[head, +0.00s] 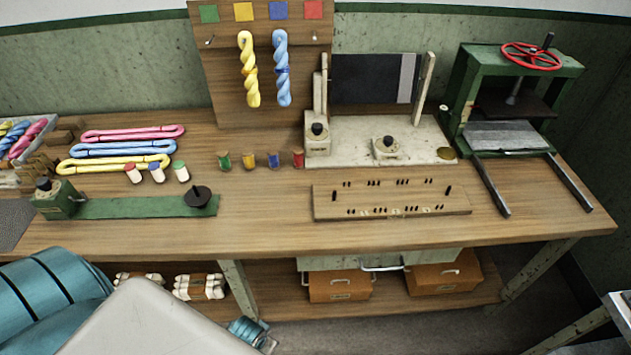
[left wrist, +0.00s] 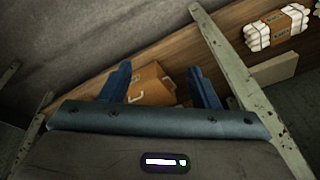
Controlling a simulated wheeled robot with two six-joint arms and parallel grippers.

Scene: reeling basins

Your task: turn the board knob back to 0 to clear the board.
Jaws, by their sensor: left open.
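A dark board (head: 365,78) with a pale grey strip at its right stands upright at the back of a cream metal base (head: 440,147). Two black-topped knobs are on this base: a left knob (head: 317,130) on a taller block and a middle knob (head: 388,143) on a low block. I cannot tell which one is the board knob, and their settings are too small to read. My left gripper (left wrist: 160,84) is open and empty in the left wrist view, below the tabletop and away from both knobs. My right gripper is not in view.
A pegged wooden block (head: 392,212) lies in front of the base. A green press (head: 512,95) with two rails stands right. A green strip (head: 140,207) with a black disc lies left. Orange boxes (head: 338,285) sit on the shelf below.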

